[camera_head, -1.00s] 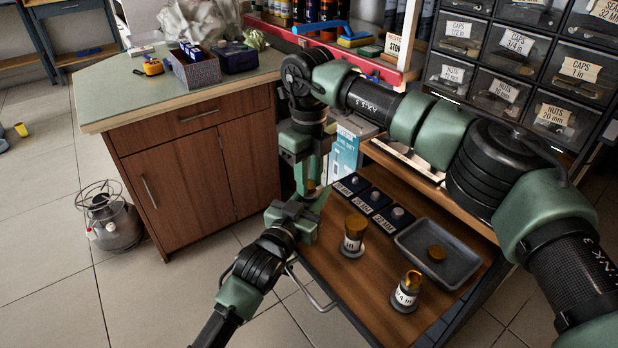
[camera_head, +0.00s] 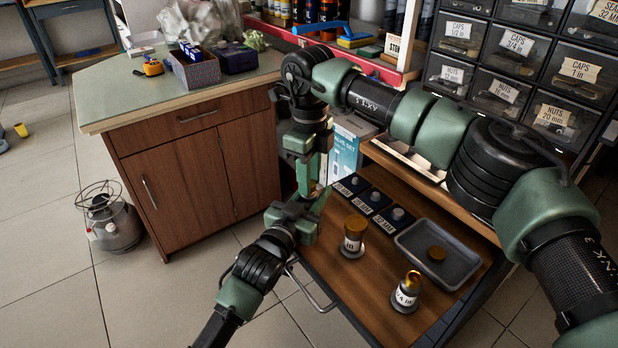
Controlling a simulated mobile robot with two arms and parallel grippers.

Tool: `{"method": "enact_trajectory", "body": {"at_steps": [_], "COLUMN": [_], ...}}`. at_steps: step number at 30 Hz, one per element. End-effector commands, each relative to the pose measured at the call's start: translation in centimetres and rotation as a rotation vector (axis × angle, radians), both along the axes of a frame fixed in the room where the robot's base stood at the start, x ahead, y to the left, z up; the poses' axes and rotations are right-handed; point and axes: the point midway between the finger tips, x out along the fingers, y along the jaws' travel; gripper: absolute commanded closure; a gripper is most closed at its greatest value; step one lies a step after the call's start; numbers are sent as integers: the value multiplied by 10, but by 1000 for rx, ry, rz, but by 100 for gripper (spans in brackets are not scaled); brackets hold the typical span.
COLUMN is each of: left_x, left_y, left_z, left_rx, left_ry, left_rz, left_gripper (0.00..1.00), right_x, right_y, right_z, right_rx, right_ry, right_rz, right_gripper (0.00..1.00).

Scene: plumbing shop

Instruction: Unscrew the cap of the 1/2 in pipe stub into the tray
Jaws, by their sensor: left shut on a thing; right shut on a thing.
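My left gripper (camera_head: 299,214) comes in from the lower left and is shut beside the drawer board's left edge. My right gripper (camera_head: 309,178) points down just above it, also shut. Between them only a small brass-coloured sliver (camera_head: 312,186) shows. The jaws hide most of what they hold, so the 1/2 in pipe stub, its label and its cap cannot be made out clearly.
A stub marked "in" (camera_head: 352,244) with a brass top and a 3/4 in stub (camera_head: 405,298) stand on the wooden board (camera_head: 345,290). Several dark labelled blocks (camera_head: 374,204) lie behind them. A cabinet (camera_head: 190,170) stands left. Labelled drawers (camera_head: 510,65) rise at the back right.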

Motion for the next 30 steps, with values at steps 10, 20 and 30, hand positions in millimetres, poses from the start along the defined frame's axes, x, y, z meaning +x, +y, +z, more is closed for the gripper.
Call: {"method": "enact_trajectory", "body": {"at_steps": [10, 20, 30], "left_x": [0, 0, 0], "left_y": [0, 0, 0], "left_z": [-1, -1, 0], "left_rx": [0, 0, 0], "left_ry": [1, 1, 1], "left_rz": [0, 0, 0], "left_gripper": [100, 100, 100], "right_x": [0, 0, 0], "right_y": [0, 0, 0], "right_z": [13, 19, 29], "right_rx": [0, 1, 0], "right_ry": [-1, 0, -2], "right_rz": [1, 0, 0], "right_gripper": [100, 100, 100]}}
